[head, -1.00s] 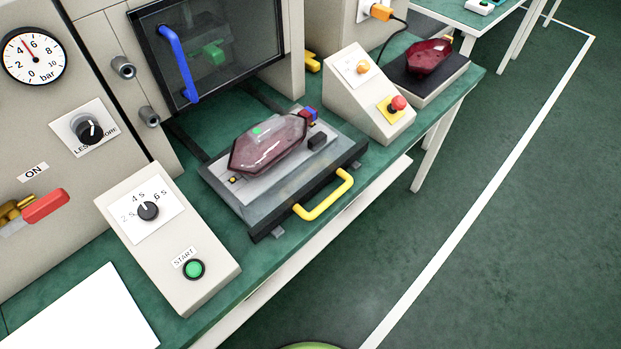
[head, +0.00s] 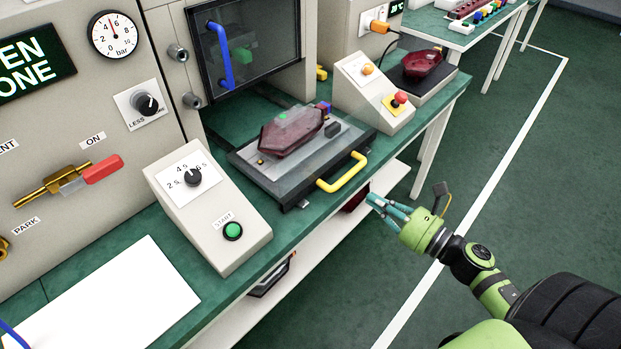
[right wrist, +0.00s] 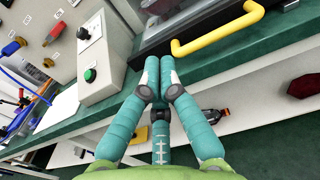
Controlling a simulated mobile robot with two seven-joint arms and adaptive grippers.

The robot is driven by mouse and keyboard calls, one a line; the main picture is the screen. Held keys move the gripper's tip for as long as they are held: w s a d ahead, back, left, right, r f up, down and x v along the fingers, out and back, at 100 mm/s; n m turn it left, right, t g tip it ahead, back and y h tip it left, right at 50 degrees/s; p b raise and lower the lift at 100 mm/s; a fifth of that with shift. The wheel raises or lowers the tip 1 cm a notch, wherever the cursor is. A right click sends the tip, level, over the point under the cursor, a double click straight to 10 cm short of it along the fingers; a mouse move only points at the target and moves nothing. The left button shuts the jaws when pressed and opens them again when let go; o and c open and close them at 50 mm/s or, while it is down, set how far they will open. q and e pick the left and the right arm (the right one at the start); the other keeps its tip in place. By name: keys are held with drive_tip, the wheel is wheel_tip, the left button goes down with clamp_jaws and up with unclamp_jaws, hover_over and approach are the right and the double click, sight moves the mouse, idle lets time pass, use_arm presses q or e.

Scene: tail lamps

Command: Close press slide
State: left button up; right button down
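The press slide (head: 357,146) is a grey plate with a dark front edge, pulled out on the green bench in front of the press. A dark red lamp lens (head: 290,132) lies on it. Its yellow handle (head: 343,174) faces the aisle and also shows in the right wrist view (right wrist: 222,32). My right gripper (head: 374,203) has teal fingers and is in front of and slightly below the handle, apart from it. In the right wrist view two fingertips (right wrist: 160,66) lie side by side below the handle; the third finger's tip is hidden. My left gripper is out of view.
The press door (head: 250,45) has a blue handle, with an opening below it. A START box (head: 215,200) stands left of the slide. A sloped button box (head: 372,95) stands to its right. A shelf (head: 305,265) runs below the bench. The aisle floor is clear.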

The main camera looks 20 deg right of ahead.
drive_tip(key=p, duration=0.1)
approach(320, 164)
drive_tip(key=p+x, duration=0.3)
drive_tip(key=x, duration=0.3)
drive_tip(key=shift+w+r, duration=0.1)
drive_tip(key=shift+r, duration=0.1)
drive_tip(key=shift+w+a+f, duration=0.1)
drive_tip(key=shift+w+a, duration=0.2)
drive_tip(key=shift+w, duration=0.15)
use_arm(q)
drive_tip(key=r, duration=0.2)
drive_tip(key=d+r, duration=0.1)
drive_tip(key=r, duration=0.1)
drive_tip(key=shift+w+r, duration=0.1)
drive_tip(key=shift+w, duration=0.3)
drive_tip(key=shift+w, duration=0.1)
